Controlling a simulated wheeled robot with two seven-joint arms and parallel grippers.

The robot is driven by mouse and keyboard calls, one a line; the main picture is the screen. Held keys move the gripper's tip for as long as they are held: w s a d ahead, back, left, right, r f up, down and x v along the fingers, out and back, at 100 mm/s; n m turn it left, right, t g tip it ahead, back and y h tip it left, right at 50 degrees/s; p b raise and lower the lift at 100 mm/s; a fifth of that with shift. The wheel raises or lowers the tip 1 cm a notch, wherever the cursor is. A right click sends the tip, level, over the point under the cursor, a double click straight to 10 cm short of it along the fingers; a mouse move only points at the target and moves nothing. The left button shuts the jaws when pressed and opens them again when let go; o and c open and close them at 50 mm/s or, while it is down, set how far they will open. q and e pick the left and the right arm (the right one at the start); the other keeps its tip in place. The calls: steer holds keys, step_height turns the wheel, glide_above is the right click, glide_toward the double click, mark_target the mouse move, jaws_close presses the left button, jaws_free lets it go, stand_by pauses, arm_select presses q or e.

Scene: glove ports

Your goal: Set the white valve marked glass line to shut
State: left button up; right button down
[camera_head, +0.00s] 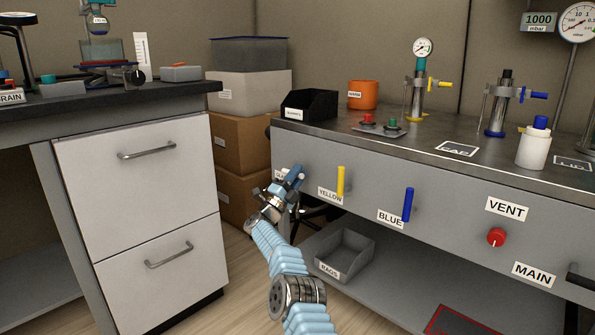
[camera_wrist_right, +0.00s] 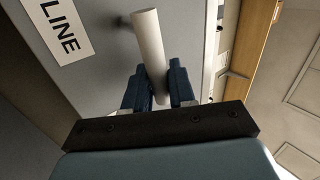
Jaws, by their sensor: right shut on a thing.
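My right gripper (camera_head: 293,176) is at the left end of the grey front panel in the head view. In the right wrist view its two dark blue fingers (camera_wrist_right: 158,72) are on either side of the white valve's handle (camera_wrist_right: 148,38), shut on it. The handle is a plain white bar standing out from the grey panel, its upper end beyond the fingertips. A label (camera_wrist_right: 63,30) reading "LINE" is beside it, its other words cut off. In the head view the gripper mostly hides the white valve. My left gripper is not in view.
Along the panel to the right are the yellow handle (camera_head: 341,182), the blue handle (camera_head: 408,204) and the red VENT knob (camera_head: 496,237). A grey bin (camera_head: 345,255) sits on the low shelf below. A white drawer cabinet (camera_head: 140,200) stands left of my arm.

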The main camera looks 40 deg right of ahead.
steer(key=shift+w+a+f+m+p, duration=0.1)
steer(key=shift+a+f+m+p, duration=0.05)
steer(key=shift+m+p, duration=0.35)
steer(key=shift+f+g, duration=0.2)
steer(key=shift+g, duration=0.2)
steer(key=c, duration=1.1)
jaws_free()
steer(key=shift+r, duration=0.1)
